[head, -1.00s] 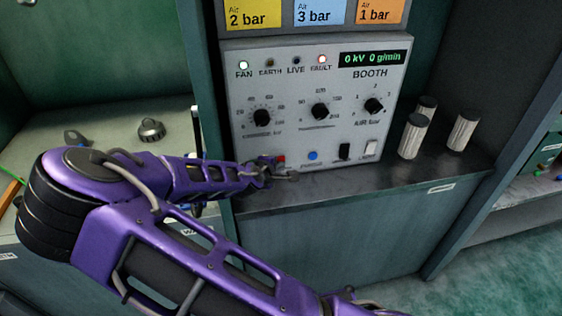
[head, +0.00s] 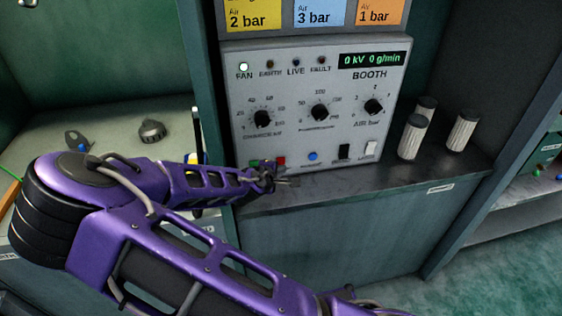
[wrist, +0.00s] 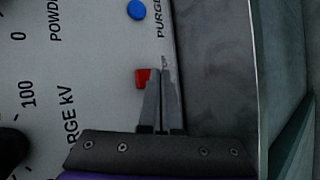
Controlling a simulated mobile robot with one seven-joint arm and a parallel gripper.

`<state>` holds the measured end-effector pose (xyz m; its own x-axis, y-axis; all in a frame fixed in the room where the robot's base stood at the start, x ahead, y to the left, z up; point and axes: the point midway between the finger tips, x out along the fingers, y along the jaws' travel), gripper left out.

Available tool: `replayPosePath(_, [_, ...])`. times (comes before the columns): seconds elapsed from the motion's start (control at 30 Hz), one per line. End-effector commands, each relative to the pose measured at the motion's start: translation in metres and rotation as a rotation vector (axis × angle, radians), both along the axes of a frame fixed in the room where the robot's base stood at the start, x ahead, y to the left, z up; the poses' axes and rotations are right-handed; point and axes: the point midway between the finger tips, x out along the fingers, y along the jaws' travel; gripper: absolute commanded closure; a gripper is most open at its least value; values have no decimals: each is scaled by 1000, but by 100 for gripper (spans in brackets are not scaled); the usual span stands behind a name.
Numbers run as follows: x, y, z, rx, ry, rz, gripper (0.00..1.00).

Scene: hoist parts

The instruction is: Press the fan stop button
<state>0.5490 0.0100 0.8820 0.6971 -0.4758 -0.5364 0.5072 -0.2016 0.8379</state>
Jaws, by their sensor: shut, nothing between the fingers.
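The red button (head: 281,160) is on the lower left of the grey booth panel (head: 290,139). A green button (head: 254,163) sits to its left. The red button also shows in the wrist view (wrist: 143,78), just left of my fingertips, its edge partly covered by a finger. My gripper (head: 292,181) is shut and empty, below the red button near the panel's bottom edge; it also shows in the wrist view (wrist: 163,72). I cannot tell whether it touches the panel. The FAN lamp (head: 243,67) is lit; the FAULT lamp (head: 321,61) looks dark.
A blue button (head: 312,156), a black switch (head: 344,153) and a white switch (head: 370,149) are right of the red button. Dials are above. Several white ribbed cylinders (head: 411,136) stand right of the panel. The ledge (head: 400,185) in front is clear.

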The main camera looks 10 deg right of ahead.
Motion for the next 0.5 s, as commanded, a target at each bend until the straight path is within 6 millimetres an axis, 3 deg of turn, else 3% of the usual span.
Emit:
replayPosePath(0.2, [-4,0,0,1,1,0,100])
replayPosePath(0.5, [-33,0,1,0,2,-1,100])
